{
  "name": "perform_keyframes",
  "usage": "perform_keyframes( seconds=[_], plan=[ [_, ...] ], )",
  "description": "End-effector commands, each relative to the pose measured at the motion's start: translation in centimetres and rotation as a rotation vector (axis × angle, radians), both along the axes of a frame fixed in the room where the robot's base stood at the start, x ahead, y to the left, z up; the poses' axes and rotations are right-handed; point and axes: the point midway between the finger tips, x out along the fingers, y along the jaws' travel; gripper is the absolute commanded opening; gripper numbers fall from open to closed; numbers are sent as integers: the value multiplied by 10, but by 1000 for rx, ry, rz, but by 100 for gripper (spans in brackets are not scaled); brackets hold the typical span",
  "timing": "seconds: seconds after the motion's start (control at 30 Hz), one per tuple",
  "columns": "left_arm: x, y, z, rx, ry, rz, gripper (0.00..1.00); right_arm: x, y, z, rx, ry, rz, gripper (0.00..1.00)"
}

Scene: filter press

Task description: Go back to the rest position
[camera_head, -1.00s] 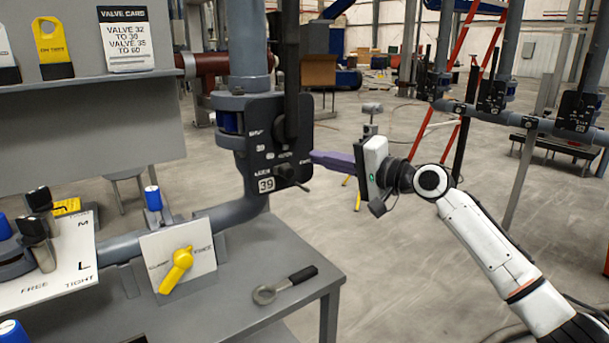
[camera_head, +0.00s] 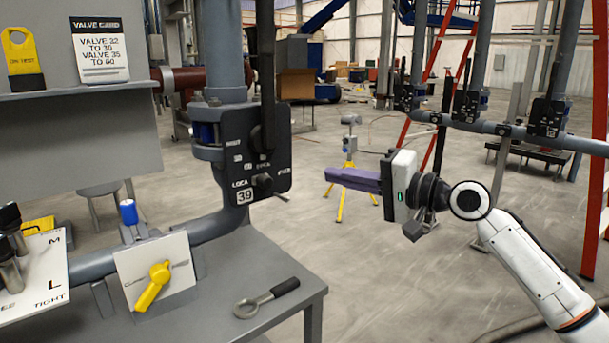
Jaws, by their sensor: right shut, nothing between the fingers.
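My right gripper (camera_head: 334,175) is shut and empty, with its purple fingers pointing left. It hangs in the open air to the right of valve 39's black plate (camera_head: 240,178), clear of it. My white right arm comes in from the lower right. The valve's black lever (camera_head: 265,75) stands upright in front of the plate. My left gripper is not in the picture.
A grey table (camera_head: 225,262) holds a ring-ended tool (camera_head: 268,297) and a plate with a yellow knob (camera_head: 154,286). A yellow tripod stand (camera_head: 348,160) is behind my right gripper. A red ladder (camera_head: 597,190) stands at the right. Open floor lies between.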

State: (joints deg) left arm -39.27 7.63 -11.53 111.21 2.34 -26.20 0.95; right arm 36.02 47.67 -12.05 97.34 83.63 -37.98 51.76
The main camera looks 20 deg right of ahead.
Motion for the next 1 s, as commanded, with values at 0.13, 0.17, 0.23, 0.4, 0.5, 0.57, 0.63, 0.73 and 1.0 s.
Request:
perform_keyframes(
  seconds=[0.13, 0.17, 0.23, 0.4, 0.5, 0.57, 0.63, 0.73, 1.0],
  plan=[
    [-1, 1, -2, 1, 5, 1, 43, 0, 1, -4, -5, 2, 0, 0],
    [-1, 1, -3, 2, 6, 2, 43, 0, 2, -9, -11, 5, -1, 0],
    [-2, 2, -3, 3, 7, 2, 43, 0, 7, -30, -39, 13, -4, 0],
    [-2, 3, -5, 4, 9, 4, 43, -11, 30, -133, -206, 41, -10, 0],
    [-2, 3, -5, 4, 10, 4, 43, -32, 47, -206, -339, 53, -7, 0],
    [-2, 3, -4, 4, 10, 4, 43, -49, 57, -248, -419, 61, 1, 0],
    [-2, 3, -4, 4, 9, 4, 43, -74, 68, -294, -518, 67, 12, 0],
    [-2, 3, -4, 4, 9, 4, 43, -118, 83, -355, -660, 77, 38, 0],
    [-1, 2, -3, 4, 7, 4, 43, -266, 114, -473, -1054, 104, 160, 0]
  ],
)
